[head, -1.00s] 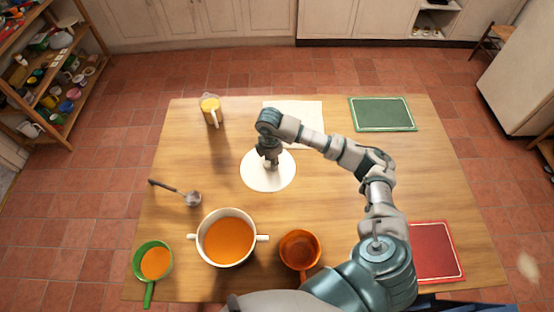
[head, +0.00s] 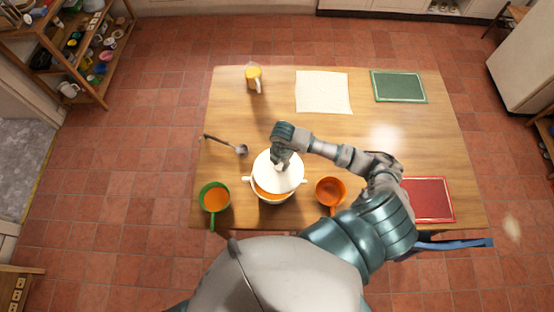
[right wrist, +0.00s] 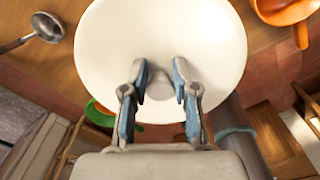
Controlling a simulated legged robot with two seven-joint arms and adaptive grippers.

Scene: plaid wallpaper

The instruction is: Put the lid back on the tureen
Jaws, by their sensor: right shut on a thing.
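The white round lid (head: 290,180) is held by its knob in my right gripper (head: 280,163). It is over the cream tureen (head: 258,193), covering most of the opening. A crescent of orange soup shows along the near side, so the lid sits off toward the far side. I cannot tell whether it touches the rim. In the right wrist view the lid (right wrist: 160,35) fills the upper middle, and the fingers of my right gripper (right wrist: 160,80) are around its knob (right wrist: 186,85). The tureen is hidden there. My left gripper is not in view.
A green saucepan (head: 214,198) stands left of the tureen, an orange pan (head: 330,190) right. A ladle (head: 225,144) lies behind left. A yellow-filled jug (head: 254,76), white cloth (head: 323,92), green mat (head: 398,86) and red mat (head: 430,199) are farther out.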

